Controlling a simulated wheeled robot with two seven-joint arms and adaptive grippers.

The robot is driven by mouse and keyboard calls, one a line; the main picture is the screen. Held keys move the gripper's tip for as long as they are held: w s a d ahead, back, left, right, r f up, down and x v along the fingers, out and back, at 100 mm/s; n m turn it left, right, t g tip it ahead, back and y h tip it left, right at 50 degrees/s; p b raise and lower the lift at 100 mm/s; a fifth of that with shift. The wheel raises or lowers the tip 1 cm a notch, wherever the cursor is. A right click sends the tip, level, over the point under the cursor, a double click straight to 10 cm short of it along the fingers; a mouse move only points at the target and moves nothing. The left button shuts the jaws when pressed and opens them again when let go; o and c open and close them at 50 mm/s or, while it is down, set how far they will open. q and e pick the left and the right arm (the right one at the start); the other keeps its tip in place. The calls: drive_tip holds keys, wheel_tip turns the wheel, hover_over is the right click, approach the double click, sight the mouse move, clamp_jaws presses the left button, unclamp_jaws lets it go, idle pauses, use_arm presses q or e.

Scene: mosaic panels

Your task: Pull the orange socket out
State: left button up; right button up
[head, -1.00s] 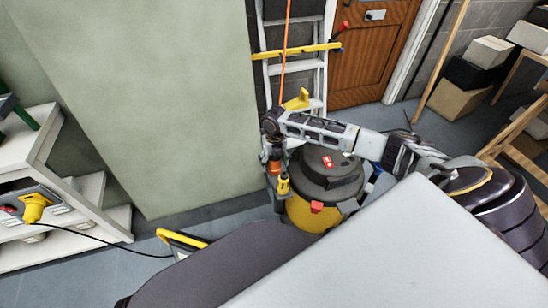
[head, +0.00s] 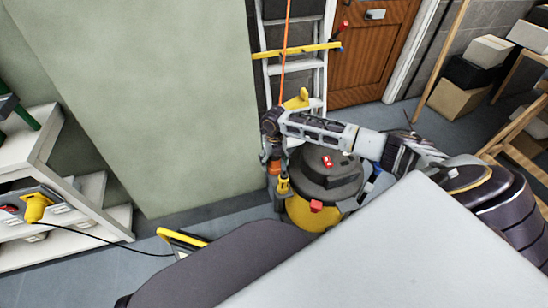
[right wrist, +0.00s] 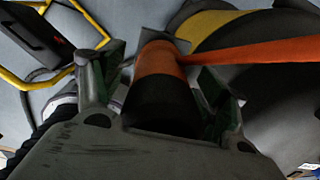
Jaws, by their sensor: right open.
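The orange socket (right wrist: 160,62) is a short cylinder with a black sleeve, seen between the two fingers of my right gripper (right wrist: 158,70) in the right wrist view. The fingers stand open on either side of it, and a gap shows on the left. In the head view the orange socket (head: 274,168) is small and partly hidden under my right gripper (head: 274,156), which points down. A yellow connector (head: 283,186) hangs just below and to the right of it. How the socket joins what lies beyond it is hidden. My left gripper is not in view.
A yellow and black vacuum (head: 325,185) stands right beside the gripper. A ladder (head: 295,70) leans behind, with an orange cord (head: 286,45) running down it. A green panel (head: 150,100) is to the left. A white shelf (head: 90,220) holds a yellow tool.

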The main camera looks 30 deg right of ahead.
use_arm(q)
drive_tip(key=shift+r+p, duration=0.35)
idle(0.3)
use_arm(e)
drive_tip(key=c, duration=1.5)
drive_tip(key=shift+o, duration=0.2)
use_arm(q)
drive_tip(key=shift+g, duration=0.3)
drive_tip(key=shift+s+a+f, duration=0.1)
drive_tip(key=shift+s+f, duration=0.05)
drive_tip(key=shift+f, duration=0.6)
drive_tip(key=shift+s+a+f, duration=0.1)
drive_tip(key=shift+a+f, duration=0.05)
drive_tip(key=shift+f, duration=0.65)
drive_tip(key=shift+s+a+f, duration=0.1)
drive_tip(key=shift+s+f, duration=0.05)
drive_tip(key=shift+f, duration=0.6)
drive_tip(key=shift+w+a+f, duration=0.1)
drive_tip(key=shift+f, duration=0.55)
use_arm(e)
drive_tip(key=shift+w+r, duration=0.1)
drive_tip(key=shift+r, duration=0.1)
